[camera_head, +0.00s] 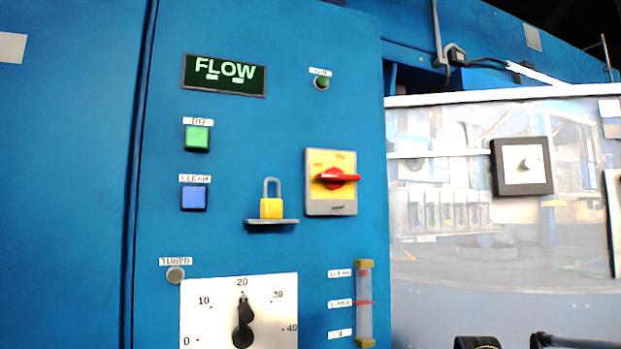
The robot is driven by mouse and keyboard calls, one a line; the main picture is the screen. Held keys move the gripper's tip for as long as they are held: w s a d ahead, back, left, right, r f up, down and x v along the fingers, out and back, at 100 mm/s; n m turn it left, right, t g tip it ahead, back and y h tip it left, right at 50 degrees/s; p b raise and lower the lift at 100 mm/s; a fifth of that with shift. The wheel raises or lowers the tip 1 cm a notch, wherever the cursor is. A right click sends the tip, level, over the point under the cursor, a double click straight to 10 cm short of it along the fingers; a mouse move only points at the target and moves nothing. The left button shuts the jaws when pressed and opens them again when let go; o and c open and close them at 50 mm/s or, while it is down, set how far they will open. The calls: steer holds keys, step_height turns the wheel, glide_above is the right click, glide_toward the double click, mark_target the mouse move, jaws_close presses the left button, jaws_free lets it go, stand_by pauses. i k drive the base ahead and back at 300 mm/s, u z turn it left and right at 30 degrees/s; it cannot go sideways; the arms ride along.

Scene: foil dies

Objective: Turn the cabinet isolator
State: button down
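The cabinet isolator (331,182) is a yellow plate with a grey lower edge on the blue cabinet front. Its red handle (337,178) lies about level, its longer end to the right. Dark parts at the bottom right edge seem to be my gripper (518,343), mostly cut off, below and right of the isolator.
The cabinet also bears a FLOW display (224,75), a green button (197,138), a blue button (194,197), a dial (243,323) pointing near 20, and a gauge tube (365,303). Right of it is a glossy panel (470,270) with a black-framed knob (522,166).

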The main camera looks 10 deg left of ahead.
mark_target(334, 177)
steer(key=z, duration=0.95)
steer(key=k, duration=2.2)
steer(key=u, duration=0.3)
